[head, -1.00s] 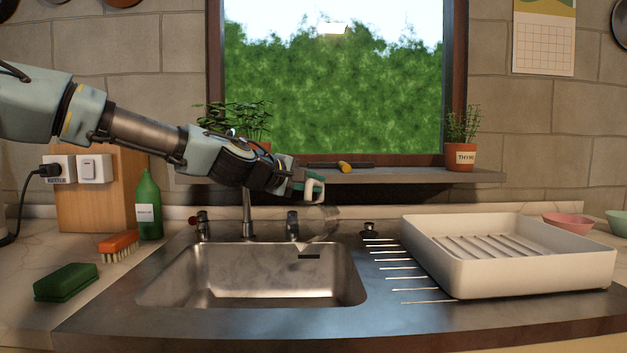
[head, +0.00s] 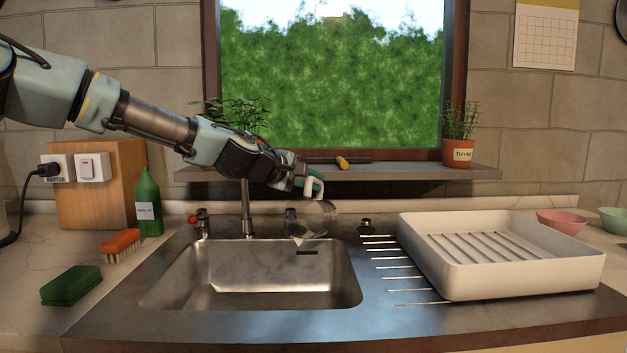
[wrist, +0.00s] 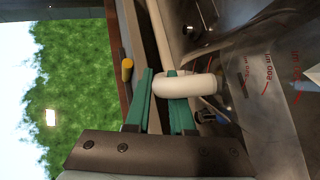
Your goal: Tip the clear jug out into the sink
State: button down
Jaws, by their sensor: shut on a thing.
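My gripper (head: 312,183) is shut on the pale handle of the clear jug (head: 318,215). In the wrist view its green fingers (wrist: 160,100) pinch the white handle (wrist: 190,87), and the jug's clear wall with red markings (wrist: 265,85) lies to the right. The jug is tilted over the back right part of the steel sink (head: 250,285), its lower end toward the basin. A small pale patch shows below its lip at the sink's back edge; I cannot tell whether it is liquid. The jug's contents are hard to make out.
The tap (head: 247,210) stands behind the sink, close to the jug. A white dish rack (head: 500,280) is at right. A green sponge (head: 71,285), an orange brush (head: 122,243) and a green bottle (head: 149,205) stand at left. A window ledge (head: 400,174) runs behind.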

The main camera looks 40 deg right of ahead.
jog(key=r+p, duration=0.1)
jog(key=p, duration=0.2)
jog(key=shift+w+d, duration=0.1)
jog(key=shift+d, duration=0.2)
jog(key=shift+w+d+y+p, duration=0.15)
jog(key=shift+y+p, duration=0.25)
jog(key=shift+p, duration=0.4)
jog(key=shift+d+f, duration=0.1)
jog(key=shift+f, duration=0.2)
jog(key=shift+p, duration=0.35)
jog(key=p, duration=0.3)
jog(key=shift+w+d+r+g+y, duration=0.1)
jog(key=shift+d+r+g+y, duration=0.2)
jog(key=shift+r+y, duration=0.1)
jog(key=shift+p, duration=0.5)
jog(key=shift+w+d+n+p, duration=0.1)
jog(key=shift+n+p, duration=0.2)
jog(key=shift+p, duration=0.1)
jog(key=shift+w+f+y, duration=0.1)
jog(key=shift+f+y, duration=0.2)
jog(key=shift+p, duration=0.35)
